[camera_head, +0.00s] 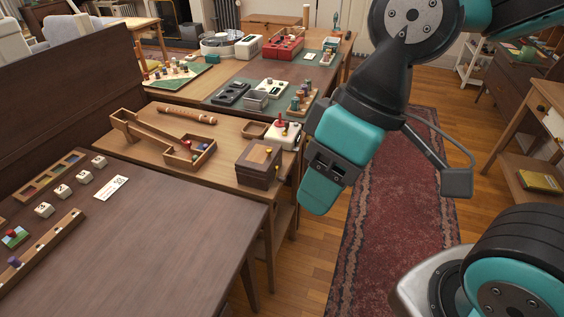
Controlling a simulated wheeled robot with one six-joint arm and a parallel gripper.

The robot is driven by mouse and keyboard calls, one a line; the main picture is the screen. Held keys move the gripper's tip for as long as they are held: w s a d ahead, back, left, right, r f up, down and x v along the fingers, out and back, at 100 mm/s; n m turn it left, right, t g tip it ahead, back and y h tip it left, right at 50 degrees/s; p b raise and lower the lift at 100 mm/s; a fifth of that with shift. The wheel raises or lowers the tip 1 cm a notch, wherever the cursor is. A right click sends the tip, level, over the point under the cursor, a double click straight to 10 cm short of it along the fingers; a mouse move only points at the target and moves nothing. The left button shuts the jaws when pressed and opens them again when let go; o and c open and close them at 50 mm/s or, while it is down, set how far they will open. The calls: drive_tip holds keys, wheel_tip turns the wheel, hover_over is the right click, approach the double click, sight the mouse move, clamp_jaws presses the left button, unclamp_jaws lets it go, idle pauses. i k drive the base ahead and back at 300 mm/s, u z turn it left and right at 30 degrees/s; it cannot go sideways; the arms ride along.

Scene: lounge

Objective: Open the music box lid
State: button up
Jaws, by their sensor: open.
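A small dark brown wooden box (258,163) stands near the right edge of the middle wooden table. It looks like the music box. Its top has a lighter brown panel, and a small yellow knob shows near its upper right. The lid looks shut. My gripper (331,165), teal and black, is open and hangs in the air to the right of the box, clear of it in the picture. Nothing shows between its jaws. The inside of the box is hidden.
A white box with a red knob (283,134) stands just behind the brown box. A wooden tray (165,140) and a wooden flute (187,114) lie to the left. A dark table (150,245) is in front. A red rug (385,230) covers open floor to the right.

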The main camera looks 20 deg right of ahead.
sight(259, 156)
drive_tip(key=u, duration=0.9)
drive_tip(key=i, duration=0.55)
drive_tip(key=z, duration=0.75)
